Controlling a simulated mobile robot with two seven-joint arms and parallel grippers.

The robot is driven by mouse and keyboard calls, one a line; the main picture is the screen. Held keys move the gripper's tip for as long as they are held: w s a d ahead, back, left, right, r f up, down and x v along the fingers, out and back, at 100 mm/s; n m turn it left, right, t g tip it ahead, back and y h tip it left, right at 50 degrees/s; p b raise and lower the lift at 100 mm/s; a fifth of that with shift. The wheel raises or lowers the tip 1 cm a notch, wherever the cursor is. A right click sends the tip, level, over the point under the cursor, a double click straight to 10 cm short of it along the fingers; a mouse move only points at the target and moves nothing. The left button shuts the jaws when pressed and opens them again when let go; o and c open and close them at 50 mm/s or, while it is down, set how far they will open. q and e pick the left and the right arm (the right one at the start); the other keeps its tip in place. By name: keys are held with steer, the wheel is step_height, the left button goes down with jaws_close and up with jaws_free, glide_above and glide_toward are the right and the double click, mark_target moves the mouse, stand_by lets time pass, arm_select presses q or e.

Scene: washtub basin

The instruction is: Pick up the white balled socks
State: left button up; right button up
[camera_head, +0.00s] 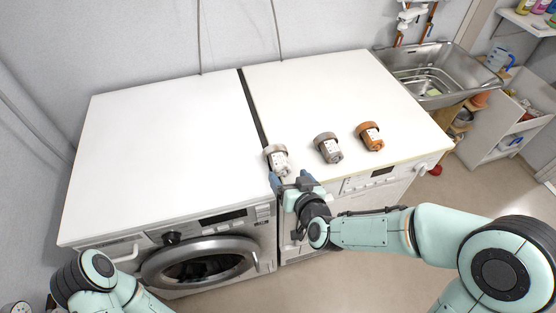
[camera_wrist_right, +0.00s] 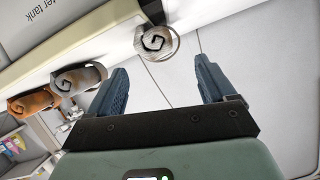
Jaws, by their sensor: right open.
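The white balled socks (camera_head: 277,158) sit near the front edge of the right white worktop, close to the gap between the two tops. They show in the right wrist view (camera_wrist_right: 155,42) as a pale roll with a spiral end, ahead of and between the fingers. My right gripper (camera_head: 289,180) is open and empty, just in front of the white socks at the worktop edge. Its two blue fingers (camera_wrist_right: 162,78) are spread apart in the wrist view. Only part of my left arm shows at the lower left; its gripper is out of view.
Grey balled socks (camera_head: 327,147) and orange-brown balled socks (camera_head: 370,136) stand to the right of the white ones. A washing machine (camera_head: 205,263) is under the left top, which is bare. A metal sink (camera_head: 437,75) is at the back right. The worktop behind the socks is clear.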

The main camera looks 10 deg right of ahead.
mark_target(279, 162)
steer(key=p+x, duration=0.1)
steer(key=x, duration=0.8)
steer(key=shift+w+d+f, duration=0.1)
steer(key=shift+w+d, duration=0.05)
steer(key=c, duration=0.7)
